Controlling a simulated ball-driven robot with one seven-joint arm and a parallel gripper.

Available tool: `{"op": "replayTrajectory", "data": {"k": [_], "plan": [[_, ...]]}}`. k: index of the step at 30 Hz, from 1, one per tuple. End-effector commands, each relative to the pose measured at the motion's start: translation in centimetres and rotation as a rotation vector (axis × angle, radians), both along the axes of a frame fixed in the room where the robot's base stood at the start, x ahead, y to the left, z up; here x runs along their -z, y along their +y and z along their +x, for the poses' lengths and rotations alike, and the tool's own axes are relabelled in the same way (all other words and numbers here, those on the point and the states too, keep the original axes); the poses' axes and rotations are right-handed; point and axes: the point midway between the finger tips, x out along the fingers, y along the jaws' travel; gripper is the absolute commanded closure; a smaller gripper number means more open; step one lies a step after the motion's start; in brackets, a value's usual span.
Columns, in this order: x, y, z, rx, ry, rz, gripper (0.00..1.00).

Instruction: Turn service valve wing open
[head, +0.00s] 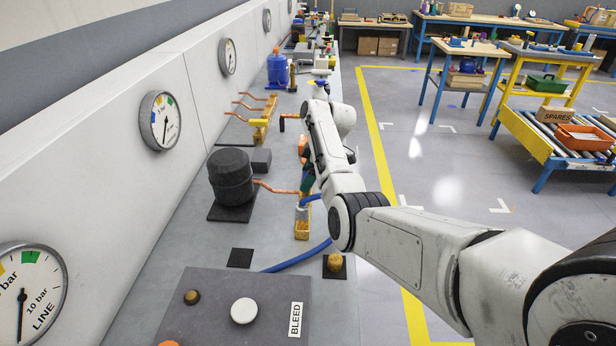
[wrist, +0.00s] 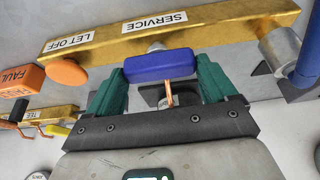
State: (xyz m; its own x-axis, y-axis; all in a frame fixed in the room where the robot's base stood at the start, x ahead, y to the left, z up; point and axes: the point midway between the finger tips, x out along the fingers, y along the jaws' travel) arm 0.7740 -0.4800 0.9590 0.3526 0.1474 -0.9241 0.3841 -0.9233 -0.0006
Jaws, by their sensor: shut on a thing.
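The service valve wing (wrist: 160,66) is a blue bar-shaped handle in the wrist view, just below the SERVICE label (wrist: 154,21) on a brass manifold (wrist: 215,18). Its long side lies roughly along the manifold. My gripper (wrist: 161,72) has its green fingers at the two ends of the wing and is shut on it. In the head view my gripper (head: 307,178) is small beside the bench line, partly hidden by my arm. The wing cannot be made out there. The manifold (head: 302,226) shows below it in the head view.
An orange let-off knob (wrist: 67,73) sits left of my gripper, near an orange FAULT block (wrist: 20,79). A blue hose (wrist: 308,66) joins the right end. A black compressor (head: 231,177) and copper pipe stand left. A bleed panel (head: 215,315) lies in front.

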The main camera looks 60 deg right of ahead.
Motion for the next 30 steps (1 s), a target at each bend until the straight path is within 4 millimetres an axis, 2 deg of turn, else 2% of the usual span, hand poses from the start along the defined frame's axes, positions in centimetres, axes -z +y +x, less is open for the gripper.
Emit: {"op": "replayTrajectory", "data": {"k": [14, 15, 19, 26, 30], "plan": [[-0.23, -0.04, 0.17, -0.017, -0.005, -0.003, 0.45], [-0.23, -0.04, 0.17, -0.017, -0.005, -0.003, 0.13], [-0.19, -0.03, 0.14, -0.016, -0.003, -0.002, 0.01], [-0.13, -0.03, 0.06, -0.014, -0.002, -0.001, 0.00], [-0.94, -0.25, -0.22, -0.012, -0.003, -0.003, 0.00]]}}
